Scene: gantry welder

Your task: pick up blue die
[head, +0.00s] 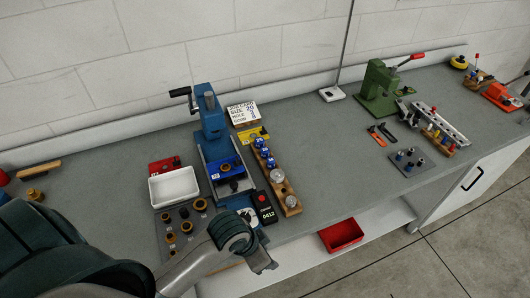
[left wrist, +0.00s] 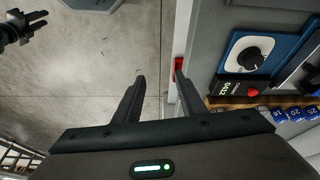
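Several blue dies with white markings (head: 264,151) stand in a wooden rack (head: 292,209) right of the blue press (head: 211,128). Blue dies marked 20 also show at the lower right of the left wrist view (left wrist: 279,115). A blue block (head: 225,167) sits on the press. Which blue piece is the task's die, I cannot tell. My left gripper (head: 265,264) is near the bench's front edge, apart from the rack. In the left wrist view its fingers (left wrist: 158,95) are apart and empty. A dark gripper, seemingly my right one (left wrist: 30,24), is at that view's upper left corner.
A white tray (head: 174,188), a plate with brass pieces (head: 166,226) and a box marked 0412 (head: 264,209) lie around the press. A red bin (head: 341,236) is on the lower shelf. The bench middle (head: 325,150) is clear. A green press (head: 379,88) stands further right.

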